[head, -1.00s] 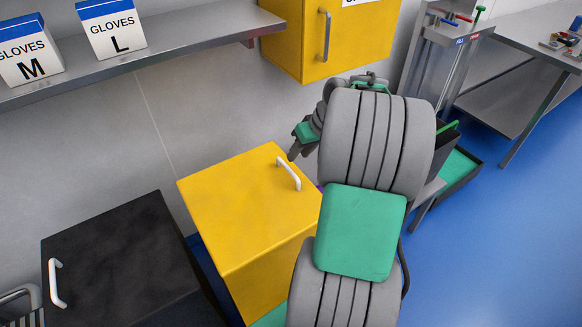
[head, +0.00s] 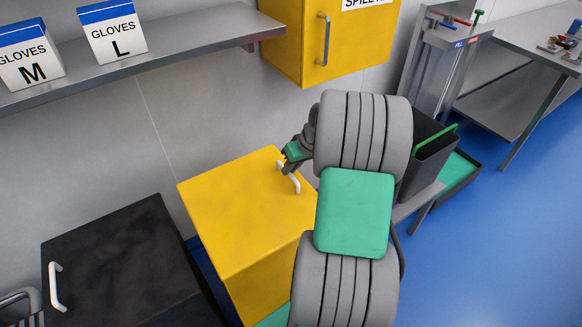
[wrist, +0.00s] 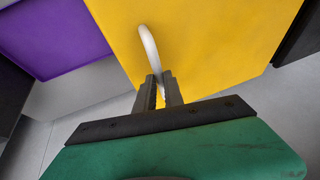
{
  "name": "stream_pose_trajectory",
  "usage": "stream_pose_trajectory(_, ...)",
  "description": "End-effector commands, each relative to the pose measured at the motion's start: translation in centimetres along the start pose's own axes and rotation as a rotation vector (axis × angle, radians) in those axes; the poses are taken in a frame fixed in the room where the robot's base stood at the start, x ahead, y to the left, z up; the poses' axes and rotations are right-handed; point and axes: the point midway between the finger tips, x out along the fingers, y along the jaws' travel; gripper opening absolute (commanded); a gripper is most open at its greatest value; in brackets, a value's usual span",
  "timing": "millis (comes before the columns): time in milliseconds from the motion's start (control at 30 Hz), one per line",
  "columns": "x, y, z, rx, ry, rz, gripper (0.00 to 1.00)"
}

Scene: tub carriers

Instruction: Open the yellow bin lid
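The yellow bin (head: 235,215) stands by the wall in the head view, its lid lying flat and closed. A white bar handle (head: 294,183) is on the lid's right side; it also shows in the wrist view (wrist: 148,45). My gripper (head: 285,168) is at the handle, coming from the right and partly hidden by my arm. In the wrist view my gripper (wrist: 160,82) has its two fingers close on either side of the handle's near end, with almost no gap left. It looks shut on the handle.
A black bin (head: 125,260) with a white handle stands left of the yellow one. A grey shelf (head: 170,60) and a yellow wall cabinet (head: 335,45) are above. A dark container (head: 428,155) stands to the right. Blue floor is clear at far right.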

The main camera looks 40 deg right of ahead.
Motion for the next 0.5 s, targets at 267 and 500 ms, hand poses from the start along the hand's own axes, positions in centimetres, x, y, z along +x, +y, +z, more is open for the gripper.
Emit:
stream_pose_trajectory(267, -0.02, 0.0, -0.01, 0.0, 0.0, 0.0, 0.0)
stream_pose_trajectory(500, -0.03, 0.0, -0.01, 0.0, 0.0, 0.001, 0.0)
